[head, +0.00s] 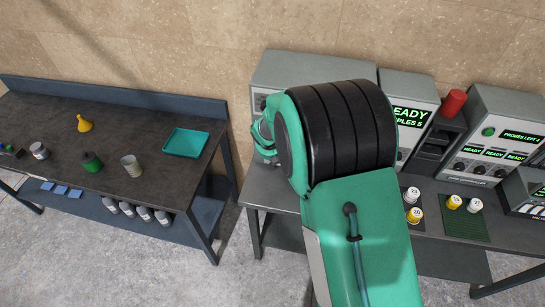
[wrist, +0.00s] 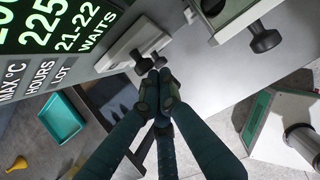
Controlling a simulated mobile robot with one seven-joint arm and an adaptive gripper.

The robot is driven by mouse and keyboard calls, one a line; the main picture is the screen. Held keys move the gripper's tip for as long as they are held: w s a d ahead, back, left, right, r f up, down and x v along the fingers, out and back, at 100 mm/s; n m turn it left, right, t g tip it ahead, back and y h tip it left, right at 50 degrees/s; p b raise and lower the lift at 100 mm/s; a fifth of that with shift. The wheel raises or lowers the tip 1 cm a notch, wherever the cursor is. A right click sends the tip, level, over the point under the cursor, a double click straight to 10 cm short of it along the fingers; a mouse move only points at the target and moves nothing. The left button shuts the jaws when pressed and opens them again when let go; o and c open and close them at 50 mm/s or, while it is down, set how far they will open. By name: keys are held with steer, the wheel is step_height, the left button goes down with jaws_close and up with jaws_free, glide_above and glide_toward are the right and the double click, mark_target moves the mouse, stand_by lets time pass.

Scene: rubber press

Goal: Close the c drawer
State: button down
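In the wrist view, a grey machine front carries a drawer face with a dark knob (wrist: 146,56). To its right, a second drawer (wrist: 234,24) with its own dark knob (wrist: 264,39) appears to stick out from the front. No drawer letter is readable, so I cannot tell which is the c drawer. My gripper (wrist: 158,78) has its dark fingertips together, just below the first knob; whether they touch it I cannot tell. Nothing shows between the fingers. In the head view my arm hides the drawers and most of the grey machine (head: 312,68).
A display panel (wrist: 45,30) is beside the drawers. The grey bench (head: 268,188) carries a READY machine (head: 410,90), a red cylinder (head: 453,102) and several small jars (head: 412,195). A separate dark table (head: 110,165) at left holds a teal tray (head: 186,142). Floor between them is clear.

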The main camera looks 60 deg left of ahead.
steer(key=s+d+r, duration=0.5)
steer(key=r, duration=0.4)
steer(key=shift+s+d, duration=0.2)
steer(key=shift+d, duration=0.2)
stand_by(0.4)
steer(key=shift+w, duration=0.1)
stand_by(0.4)
